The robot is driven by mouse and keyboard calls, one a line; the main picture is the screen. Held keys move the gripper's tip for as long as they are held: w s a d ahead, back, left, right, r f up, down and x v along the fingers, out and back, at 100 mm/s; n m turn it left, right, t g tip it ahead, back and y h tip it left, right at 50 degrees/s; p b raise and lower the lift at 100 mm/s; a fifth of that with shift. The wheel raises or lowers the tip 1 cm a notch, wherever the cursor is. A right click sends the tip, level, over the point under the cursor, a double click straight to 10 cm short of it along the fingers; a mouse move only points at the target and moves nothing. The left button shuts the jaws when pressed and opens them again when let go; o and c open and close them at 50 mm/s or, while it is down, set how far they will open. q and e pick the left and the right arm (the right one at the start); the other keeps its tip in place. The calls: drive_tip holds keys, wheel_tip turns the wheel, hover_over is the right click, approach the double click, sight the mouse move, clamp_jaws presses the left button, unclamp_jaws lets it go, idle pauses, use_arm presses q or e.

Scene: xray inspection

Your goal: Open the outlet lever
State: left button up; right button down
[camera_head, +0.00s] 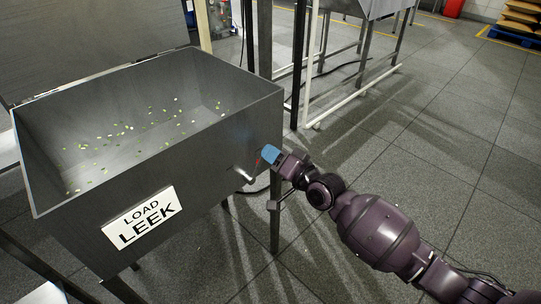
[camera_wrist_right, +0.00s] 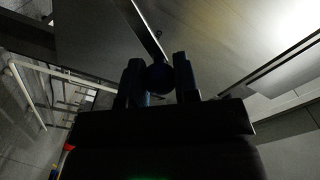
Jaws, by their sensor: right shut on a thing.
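A grey metal bin (camera_head: 190,180) labelled "LOAD LEEK" stands at the left. A small outlet pipe (camera_head: 245,175) sticks out low on its right-hand side. The outlet lever, with a red part (camera_head: 258,162), rises beside the pipe. My right gripper (camera_head: 268,155) is at the lever, its blue tip end against the upper part and hiding it. In the right wrist view a dark round end of the lever (camera_wrist_right: 159,78) sits between the two fingers, which are shut on it. My left gripper is not in view.
Small green and pale pieces (camera_head: 130,130) lie scattered inside the bin. A white label (camera_head: 140,218) is on its front. Metal table legs and a white frame (camera_head: 350,100) stand behind. The tiled floor at the right is clear.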

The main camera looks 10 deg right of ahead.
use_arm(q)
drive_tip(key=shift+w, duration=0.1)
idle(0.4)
use_arm(e)
drive_tip(key=c, duration=0.9)
unclamp_jaws()
drive_tip(key=shift+w+f, duration=0.1)
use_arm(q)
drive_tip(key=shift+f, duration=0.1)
use_arm(e)
drive_tip(key=shift+o, duration=0.2)
drive_tip(key=shift+d, duration=0.1)
drive_tip(key=shift+s+d, duration=0.1)
drive_tip(key=shift+s, duration=0.15)
use_arm(q)
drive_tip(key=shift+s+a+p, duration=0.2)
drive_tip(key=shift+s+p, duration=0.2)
drive_tip(key=shift+p, duration=0.45)
use_arm(e)
drive_tip(key=v, duration=1)
drive_tip(key=shift+s+d, duration=0.1)
